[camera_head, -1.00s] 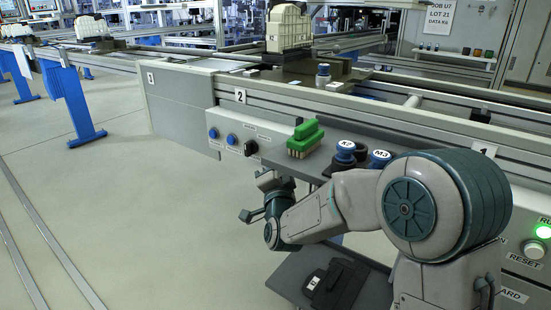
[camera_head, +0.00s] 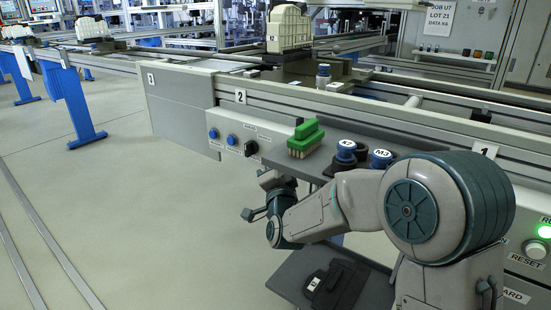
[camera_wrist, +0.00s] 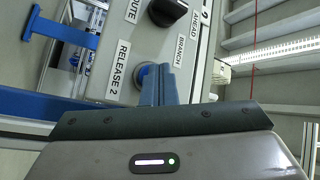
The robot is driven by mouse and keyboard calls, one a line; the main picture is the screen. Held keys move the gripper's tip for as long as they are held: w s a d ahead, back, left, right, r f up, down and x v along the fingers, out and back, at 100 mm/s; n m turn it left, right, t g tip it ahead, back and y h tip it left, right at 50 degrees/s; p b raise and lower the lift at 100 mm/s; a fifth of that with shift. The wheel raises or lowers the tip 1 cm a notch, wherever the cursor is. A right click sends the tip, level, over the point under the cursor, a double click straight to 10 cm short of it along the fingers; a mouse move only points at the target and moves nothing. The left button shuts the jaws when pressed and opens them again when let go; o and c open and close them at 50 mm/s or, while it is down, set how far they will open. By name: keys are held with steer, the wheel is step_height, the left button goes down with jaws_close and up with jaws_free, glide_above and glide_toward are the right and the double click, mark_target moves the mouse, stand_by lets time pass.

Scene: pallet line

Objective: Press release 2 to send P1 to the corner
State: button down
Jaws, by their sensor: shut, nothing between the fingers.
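My gripper (camera_wrist: 160,84) is shut and empty in the wrist view. Its fingers overlap the right part of a round blue button (camera_wrist: 142,76) beside the "RELEASE 2" label (camera_wrist: 118,69). I cannot tell whether the tips touch it. In the head view, the blue button (camera_head: 231,139) next to the black selector knob (camera_head: 251,148) on the grey control panel appears to be the same one. The knob also shows in the wrist view (camera_wrist: 168,12). A cream block-like part (camera_head: 289,25) stands on the conveyor behind the panel. No P1 marking is readable.
Another blue button (camera_head: 213,133) is left on the panel. A green brush (camera_head: 305,137) and blue-capped items marked K7 (camera_head: 345,150) and M3 (camera_head: 380,158) stand to the right, above my forearm. Open floor (camera_head: 130,200) lies to the left.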

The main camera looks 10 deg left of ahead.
steer(key=shift+s+a+b, duration=0.25)
steer(key=shift+s+b, duration=0.3)
steer(key=shift+s, duration=0.2)
steer(key=shift+s, duration=0.1)
